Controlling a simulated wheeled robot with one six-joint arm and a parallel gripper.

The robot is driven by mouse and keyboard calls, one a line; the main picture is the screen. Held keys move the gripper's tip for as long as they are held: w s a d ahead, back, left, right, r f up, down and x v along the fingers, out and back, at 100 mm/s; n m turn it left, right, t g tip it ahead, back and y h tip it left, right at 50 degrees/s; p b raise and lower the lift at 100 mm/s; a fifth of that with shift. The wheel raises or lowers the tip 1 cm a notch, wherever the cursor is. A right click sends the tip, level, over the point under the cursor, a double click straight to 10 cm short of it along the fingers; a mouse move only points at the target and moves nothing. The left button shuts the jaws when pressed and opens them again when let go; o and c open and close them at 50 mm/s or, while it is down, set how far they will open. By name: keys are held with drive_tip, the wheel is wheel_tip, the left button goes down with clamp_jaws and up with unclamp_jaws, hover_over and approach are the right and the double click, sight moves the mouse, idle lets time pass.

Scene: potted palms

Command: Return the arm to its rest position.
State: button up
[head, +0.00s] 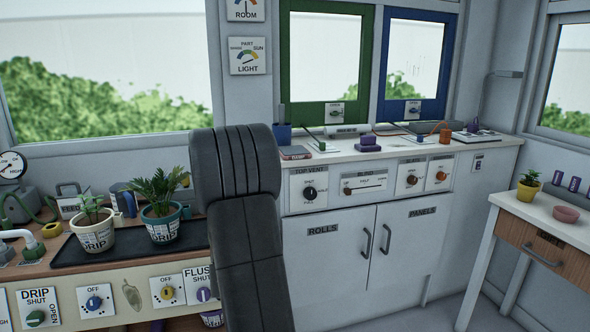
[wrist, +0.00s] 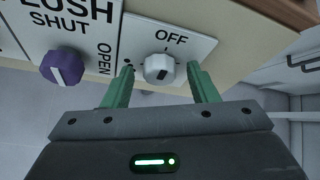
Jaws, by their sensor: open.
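My gripper (wrist: 160,76) shows in the wrist view with its two green fingers apart. A white knob (wrist: 158,67) on a plate marked OFF lies between the fingertips in the picture, with a gap on each side. I cannot tell how far the fingertips are from the panel. My gripper does not show in the head view.
A purple FLUSH knob (wrist: 62,67) is left of the white knob.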

drive_tip(key=shift+d+m+g+y+p, duration=0.1)
drive_tip(key=shift+m+g+y+p, duration=0.25)
drive_tip(key=shift+m+y, duration=0.6)
drive_tip(key=shift+m+h, duration=0.25)
